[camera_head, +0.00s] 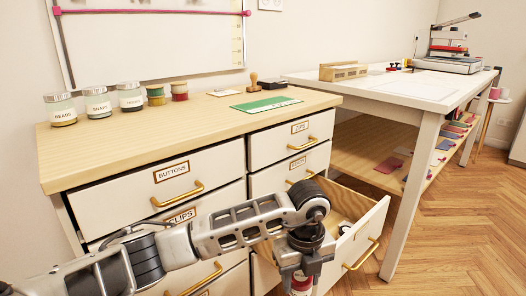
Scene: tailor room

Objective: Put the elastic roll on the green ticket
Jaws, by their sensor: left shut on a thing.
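The green ticket (267,104) lies flat on the wooden top of the drawer cabinet, near its right back part, with nothing standing on its middle. My left gripper (302,270) points down at the lower middle of the view, over the open drawer and well in front of and below the ticket. It is shut on a small red and white thing (301,284) that appears to be the elastic roll. Fingers and the picture's bottom edge hide much of it. My right gripper is not in view.
The open drawer (368,240) juts out and holds a small dark and white item. Jars (97,103), spools (179,91) and a wooden stamp (254,80) stand along the cabinet top's back. A white table (400,88) adjoins on the right. The cabinet top's front is clear.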

